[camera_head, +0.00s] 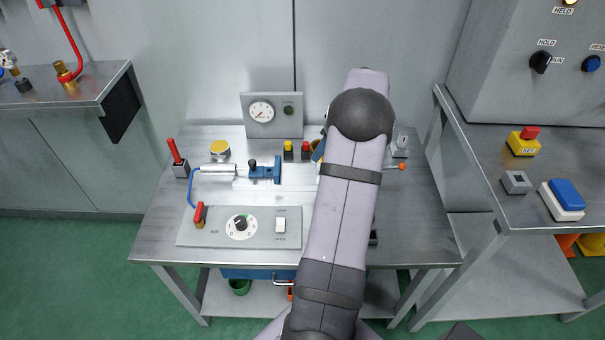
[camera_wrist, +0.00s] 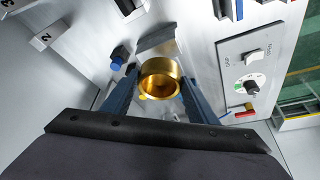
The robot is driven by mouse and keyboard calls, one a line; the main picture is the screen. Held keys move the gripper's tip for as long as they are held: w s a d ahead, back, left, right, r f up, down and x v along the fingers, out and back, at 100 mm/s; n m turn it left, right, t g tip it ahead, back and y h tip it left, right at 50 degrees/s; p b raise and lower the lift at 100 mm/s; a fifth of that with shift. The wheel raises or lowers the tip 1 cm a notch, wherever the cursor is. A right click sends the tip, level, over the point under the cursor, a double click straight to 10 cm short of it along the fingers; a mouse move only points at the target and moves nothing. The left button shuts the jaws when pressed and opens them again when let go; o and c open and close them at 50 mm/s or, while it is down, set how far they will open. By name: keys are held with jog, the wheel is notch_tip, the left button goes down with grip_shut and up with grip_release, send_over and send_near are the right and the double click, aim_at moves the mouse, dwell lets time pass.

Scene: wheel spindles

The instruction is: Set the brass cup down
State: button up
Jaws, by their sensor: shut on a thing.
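The brass cup (camera_wrist: 160,66) shows in the wrist view as a shiny gold ring with its open mouth towards the camera. My gripper (camera_wrist: 157,80) has its two blue fingers on either side of the cup and is shut on it. In the head view my arm hides most of the gripper and the cup. Only a sliver of brass and blue shows at the arm's left edge. I cannot tell how high the cup is above the bench.
The steel bench (camera_head: 160,232) carries a gauge panel (camera_head: 271,115), a blue vise (camera_head: 265,171), a control panel with a dial (camera_head: 240,226), a red-handled lever (camera_head: 178,160) and a yellow-topped button (camera_head: 220,148). A side table (camera_head: 490,210) stands to the right.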

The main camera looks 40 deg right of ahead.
jog(key=w+a+r+n+y, duration=0.1)
jog(key=w+a+n, duration=0.2)
jog(key=w+n, duration=0.15)
jog(key=p, duration=0.2)
send_near(301, 174)
jog(key=shift+m+g, duration=0.3)
jog(key=shift+m, duration=0.15)
jog(key=shift+w+x, duration=0.15)
jog(key=shift+x, duration=1.2)
jog(key=shift+w+x, duration=0.2)
jog(key=shift+x, duration=1.15)
jog(key=shift+d, duration=0.15)
jog(key=shift+f, duration=0.1)
jog(key=o, duration=1.4)
jog(key=shift+c, duration=0.2)
jog(key=shift+r, duration=0.3)
jog(key=b+v, duration=0.2)
jog(key=v, duration=1)
jog(key=shift+d+f, duration=0.1)
jog(key=shift+d, duration=0.1)
